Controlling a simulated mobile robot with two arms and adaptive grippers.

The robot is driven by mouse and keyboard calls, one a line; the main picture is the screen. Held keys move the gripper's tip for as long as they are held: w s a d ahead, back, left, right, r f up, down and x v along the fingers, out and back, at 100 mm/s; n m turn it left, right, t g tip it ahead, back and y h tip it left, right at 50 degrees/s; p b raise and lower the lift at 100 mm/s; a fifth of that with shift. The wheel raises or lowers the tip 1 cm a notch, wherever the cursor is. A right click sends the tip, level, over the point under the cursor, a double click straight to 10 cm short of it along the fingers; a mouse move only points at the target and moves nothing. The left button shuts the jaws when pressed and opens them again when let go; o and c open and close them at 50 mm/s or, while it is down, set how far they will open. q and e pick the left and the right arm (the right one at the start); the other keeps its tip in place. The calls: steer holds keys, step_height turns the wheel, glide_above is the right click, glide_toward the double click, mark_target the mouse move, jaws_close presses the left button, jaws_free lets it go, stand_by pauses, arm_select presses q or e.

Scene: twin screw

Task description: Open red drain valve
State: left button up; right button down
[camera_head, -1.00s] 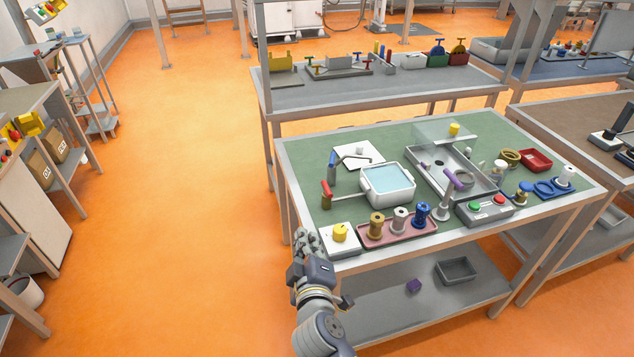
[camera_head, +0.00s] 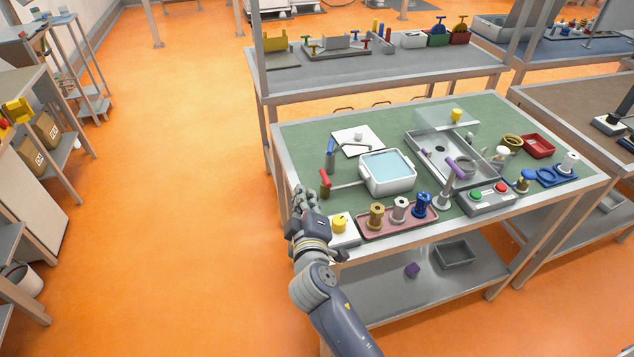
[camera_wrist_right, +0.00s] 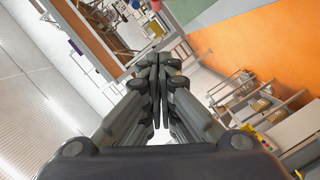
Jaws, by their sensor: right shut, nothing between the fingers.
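The red-handled valve (camera_head: 325,179) stands at the left side of the green-topped table, on a thin pipe that runs to the white basin (camera_head: 387,173) of pale blue water. A blue-handled valve (camera_head: 330,150) stands just behind it. My right gripper (camera_head: 303,197) is at the table's left front edge, in front and to the left of the red handle, apart from it as far as I can tell. In the right wrist view its fingers (camera_wrist_right: 158,95) are together with nothing between them. My left gripper is not in view.
A white block with a yellow knob (camera_head: 340,224) sits right beside my gripper. A pink tray (camera_head: 398,223) of spools lies to its right. A button box (camera_head: 487,199) and a metal sink tray (camera_head: 455,168) stand further right. The floor left of the table is clear.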

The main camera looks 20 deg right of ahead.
mark_target(325, 179)
steer(key=w+d, duration=0.1)
steer(key=w, duration=0.1)
steer(key=w+d+f+p, duration=0.1)
steer(key=w, duration=0.1)
steer(key=w+d+f+p, duration=0.1)
steer(key=w, duration=0.1)
steer(key=shift+d+f, duration=0.25)
steer(key=shift+d, duration=0.15)
steer(key=shift+d+f, duration=0.25)
steer(key=shift+d, duration=0.1)
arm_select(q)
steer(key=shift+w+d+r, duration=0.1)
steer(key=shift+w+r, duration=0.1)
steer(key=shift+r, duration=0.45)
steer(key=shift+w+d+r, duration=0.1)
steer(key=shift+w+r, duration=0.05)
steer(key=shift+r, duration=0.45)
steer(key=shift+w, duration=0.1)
